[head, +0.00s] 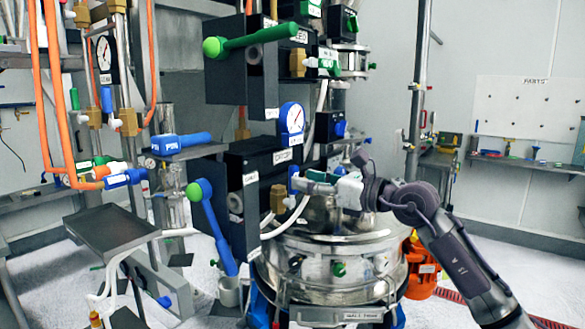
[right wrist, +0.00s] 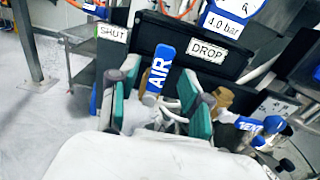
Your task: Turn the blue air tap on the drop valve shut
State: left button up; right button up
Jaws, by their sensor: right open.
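The blue air tap, a lever marked AIR (right wrist: 158,72), stands nearly upright in the right wrist view, leaning slightly right, in front of a black panel labelled DROP (right wrist: 208,52). A SHUT label (right wrist: 113,33) is to its left. My right gripper (right wrist: 160,104) is open, its green-padded fingers on either side of the lever's lower part; I cannot tell whether they touch it. In the head view my right gripper (head: 308,184) reaches in from the right to the drop valve's black box (head: 238,195), and only a bit of the blue tap (head: 293,178) shows. My left gripper is not in view.
A blue gauge (head: 291,118) sits above the tap. A long blue lever with a green knob (head: 212,225) hangs left of the box. A second blue tap with a brass fitting (right wrist: 265,128) is close on the right in the wrist view. White hoses (head: 290,220) curve below the gripper.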

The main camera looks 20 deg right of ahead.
aim_at(294, 194)
jog(key=shift+p+x, duration=0.5)
jog(key=shift+x, duration=1.6)
jog(key=shift+c, duration=0.3)
grip_shut()
